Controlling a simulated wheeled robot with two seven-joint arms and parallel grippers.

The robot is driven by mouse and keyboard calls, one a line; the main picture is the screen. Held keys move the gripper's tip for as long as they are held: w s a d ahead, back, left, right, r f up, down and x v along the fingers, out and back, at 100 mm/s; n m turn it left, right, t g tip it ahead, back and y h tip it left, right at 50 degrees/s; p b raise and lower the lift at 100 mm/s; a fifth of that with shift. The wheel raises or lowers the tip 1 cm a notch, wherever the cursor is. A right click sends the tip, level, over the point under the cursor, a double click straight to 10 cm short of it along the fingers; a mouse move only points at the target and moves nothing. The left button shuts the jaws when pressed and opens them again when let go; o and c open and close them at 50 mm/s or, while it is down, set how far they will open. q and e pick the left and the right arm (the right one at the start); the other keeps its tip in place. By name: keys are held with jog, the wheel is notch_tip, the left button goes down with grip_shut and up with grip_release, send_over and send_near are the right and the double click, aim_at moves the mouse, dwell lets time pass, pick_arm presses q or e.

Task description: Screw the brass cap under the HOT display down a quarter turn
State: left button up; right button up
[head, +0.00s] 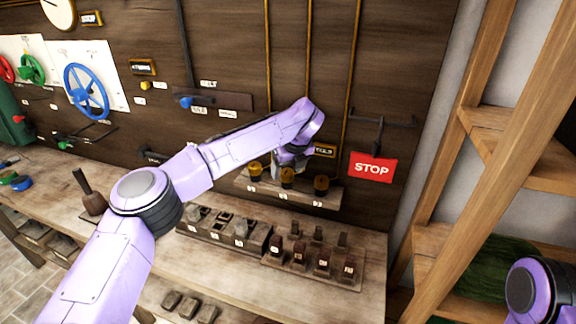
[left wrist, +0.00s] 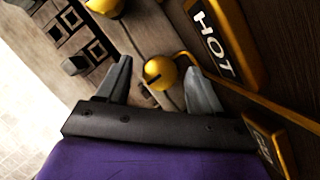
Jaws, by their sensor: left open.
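The HOT display (left wrist: 222,38), a yellow-framed black plate, shows in the left wrist view; in the head view my arm hides it. A round brass cap (left wrist: 162,70) with a dark mark sits by it, between the spread fingers of my left gripper (left wrist: 160,78). Gaps show on both sides of the cap, so the fingers do not grip it. In the head view my left gripper (head: 289,163) hangs over the middle cap (head: 287,178) of a row on a small wooden ledge (head: 270,192). My right gripper is out of view.
Neighbouring caps stand left (head: 255,171) and right (head: 321,185) of the middle one. Another display (head: 324,150) is just right of my gripper, and a red STOP sign (head: 372,168) hangs further right. Blocks in trays (head: 305,282) stand on the bench below.

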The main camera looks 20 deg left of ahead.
pick_arm(q)
jog(key=shift+w+f, duration=0.1)
jog(key=shift+f, duration=0.1)
jog(key=c, duration=1)
jog(key=shift+c, duration=0.2)
